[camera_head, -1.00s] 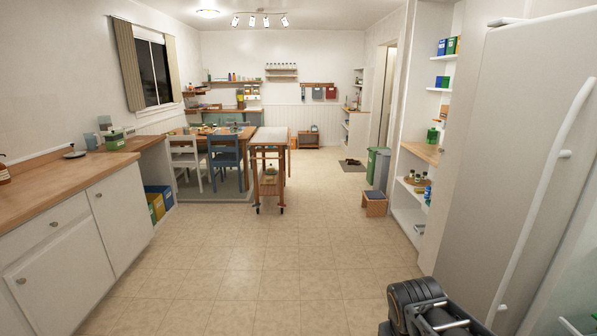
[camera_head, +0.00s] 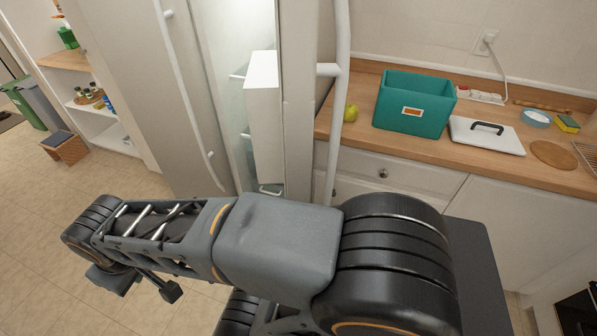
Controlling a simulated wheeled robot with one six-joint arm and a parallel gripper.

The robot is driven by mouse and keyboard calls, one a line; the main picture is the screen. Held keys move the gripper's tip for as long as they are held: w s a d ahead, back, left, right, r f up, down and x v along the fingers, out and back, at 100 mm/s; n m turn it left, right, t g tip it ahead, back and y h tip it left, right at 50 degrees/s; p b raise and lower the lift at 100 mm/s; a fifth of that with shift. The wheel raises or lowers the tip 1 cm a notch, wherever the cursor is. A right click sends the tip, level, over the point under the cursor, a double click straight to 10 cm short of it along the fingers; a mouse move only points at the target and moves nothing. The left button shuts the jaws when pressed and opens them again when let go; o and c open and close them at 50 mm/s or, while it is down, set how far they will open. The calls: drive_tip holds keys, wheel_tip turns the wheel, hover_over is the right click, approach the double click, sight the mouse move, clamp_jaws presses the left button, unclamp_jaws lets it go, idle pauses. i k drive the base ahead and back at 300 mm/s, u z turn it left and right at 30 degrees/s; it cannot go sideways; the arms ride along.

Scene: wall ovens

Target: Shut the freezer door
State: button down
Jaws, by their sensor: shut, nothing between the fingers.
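A tall side-by-side fridge-freezer stands at the top left. Its left door (camera_head: 125,75) is shut, with a long curved white handle (camera_head: 185,90). The right door, which I take for the freezer door (camera_head: 299,100), stands open and is seen nearly edge-on, its white handle (camera_head: 336,110) on the right side. A lit inside (camera_head: 222,30) and a white bin (camera_head: 263,125) show between the doors. My arm lies folded across the foreground. My gripper (camera_head: 170,291) seems to show partly below the arm's far left end, shut and empty, apart from the door. Most of it is hidden.
A wooden step stool (camera_head: 66,148) and bin stand far left. Tiled floor (camera_head: 40,220) at left is clear.

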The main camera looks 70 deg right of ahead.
sight(279, 88)
drive_tip(key=k, duration=1.05)
drive_tip(key=z, duration=1.6)
drive_tip(key=k, duration=0.5)
drive_tip(key=u, duration=0.9)
drive_tip(key=i, duration=0.6)
drive_tip(key=z, duration=0.85)
